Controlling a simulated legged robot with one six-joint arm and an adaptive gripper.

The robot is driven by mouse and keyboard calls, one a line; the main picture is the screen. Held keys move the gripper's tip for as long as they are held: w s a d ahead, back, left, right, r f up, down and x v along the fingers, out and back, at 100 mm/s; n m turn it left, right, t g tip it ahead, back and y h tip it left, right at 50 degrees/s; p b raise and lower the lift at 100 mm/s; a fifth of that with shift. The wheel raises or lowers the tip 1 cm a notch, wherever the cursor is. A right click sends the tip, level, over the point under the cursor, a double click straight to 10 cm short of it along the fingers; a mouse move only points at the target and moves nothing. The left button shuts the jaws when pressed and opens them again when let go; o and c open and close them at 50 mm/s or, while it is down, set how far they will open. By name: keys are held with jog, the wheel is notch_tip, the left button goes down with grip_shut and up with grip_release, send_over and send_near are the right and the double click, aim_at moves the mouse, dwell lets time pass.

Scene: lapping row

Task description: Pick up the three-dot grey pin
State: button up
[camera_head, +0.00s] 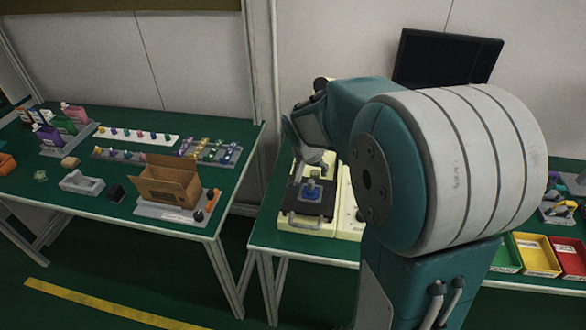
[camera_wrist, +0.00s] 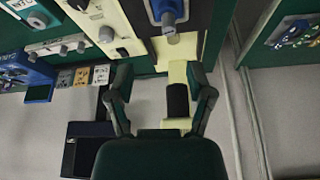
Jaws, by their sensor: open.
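A blue fixture (camera_head: 312,189) sits on the black plate of a cream machine (camera_head: 330,222) in the head view. I cannot make out any dots, so I cannot tell whether this is the three-dot grey pin. My gripper (camera_head: 308,160) is above and behind the blue fixture, apart from it. In the wrist view my gripper (camera_wrist: 162,88) has its fingers spread with nothing held between them.
A black monitor (camera_head: 445,60) stands behind my arm. The left table (camera_head: 90,205) carries an open cardboard box (camera_head: 168,183), bottles and rows of small coloured pieces. Green, yellow (camera_head: 537,256) and red trays lie at the right. A gap separates the two tables.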

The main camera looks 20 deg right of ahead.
aim_at(311, 181)
jog(key=x, duration=0.6)
jog(key=shift+w+a, duration=0.3)
jog(key=shift+w, duration=0.15)
jog(key=x, duration=0.5)
jog(key=shift+w+d+r, duration=0.1)
jog(key=shift+w+d, duration=0.1)
jog(key=shift+w, duration=0.05)
jog(key=shift+w+f, duration=0.15)
jog(key=shift+f, duration=0.1)
jog(key=shift+a, duration=0.2)
jog(key=shift+c, duration=0.7)
jog(key=shift+d, duration=0.1)
grip_shut()
